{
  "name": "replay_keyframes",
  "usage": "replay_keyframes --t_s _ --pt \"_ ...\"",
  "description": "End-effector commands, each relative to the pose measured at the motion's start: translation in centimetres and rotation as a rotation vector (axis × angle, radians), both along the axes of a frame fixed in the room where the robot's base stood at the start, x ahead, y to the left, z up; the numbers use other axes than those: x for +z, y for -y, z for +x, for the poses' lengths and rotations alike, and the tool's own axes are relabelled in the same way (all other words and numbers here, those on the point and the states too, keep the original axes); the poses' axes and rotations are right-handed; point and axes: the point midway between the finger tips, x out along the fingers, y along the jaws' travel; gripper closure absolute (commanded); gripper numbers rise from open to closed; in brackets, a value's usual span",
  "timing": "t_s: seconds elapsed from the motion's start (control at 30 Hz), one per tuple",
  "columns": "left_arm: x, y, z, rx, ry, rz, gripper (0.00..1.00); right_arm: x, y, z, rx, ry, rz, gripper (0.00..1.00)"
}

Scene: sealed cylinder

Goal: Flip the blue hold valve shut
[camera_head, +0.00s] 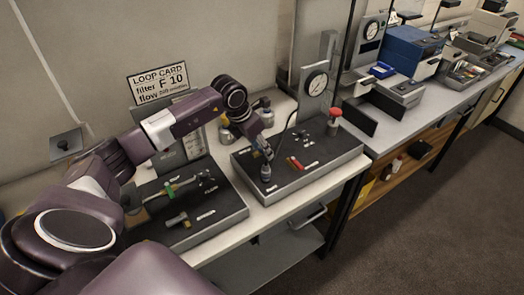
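My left arm comes in from the left and reaches over the right-hand dark panel (325,152). My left gripper (266,155) points down at the panel's left part, over a small dark fitting (266,172). A small bluish patch shows at the fingertips; I cannot tell whether it is the blue hold valve or part of the gripper. The fingers are too small to show whether they are open, shut or touching anything. A red handle (296,163) lies just right of the gripper. My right gripper is not in view.
A round gauge (317,83) and a red knob (335,113) stand on the same panel. A second panel (205,212) at left carries a green-and-orange valve (170,189) and a yellowish one (178,221). Benches with instruments extend right.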

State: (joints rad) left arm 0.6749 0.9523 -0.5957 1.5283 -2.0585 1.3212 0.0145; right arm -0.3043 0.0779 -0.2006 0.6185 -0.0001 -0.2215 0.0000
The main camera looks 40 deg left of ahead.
Motion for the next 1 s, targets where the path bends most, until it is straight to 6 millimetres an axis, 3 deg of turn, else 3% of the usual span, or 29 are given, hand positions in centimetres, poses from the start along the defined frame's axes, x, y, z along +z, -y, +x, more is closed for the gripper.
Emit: replay_keyframes --t_s 0.03,0.13,0.53,0.57,0.7,1.0 --pt "-0.36 -0.28 0.04 -0.031 0.003 0.002 0.82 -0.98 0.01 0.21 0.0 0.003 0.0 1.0" --pt "-0.21 -0.35 -0.07 -0.087 0.003 0.001 0.82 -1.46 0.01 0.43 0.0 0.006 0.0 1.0" --pt "0.08 -0.28 -0.19 -0.127 0.002 0.002 0.82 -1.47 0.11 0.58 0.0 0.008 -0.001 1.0" --pt "0.08 -0.29 -0.18 -0.127 0.002 0.002 0.54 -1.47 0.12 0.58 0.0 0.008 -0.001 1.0" --pt "0.07 -0.28 -0.17 -0.125 0.002 0.001 0.4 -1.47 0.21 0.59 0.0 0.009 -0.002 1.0" --pt "0.19 -0.28 -0.21 -0.124 0.002 0.0 0.4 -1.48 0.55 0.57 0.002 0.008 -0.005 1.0"
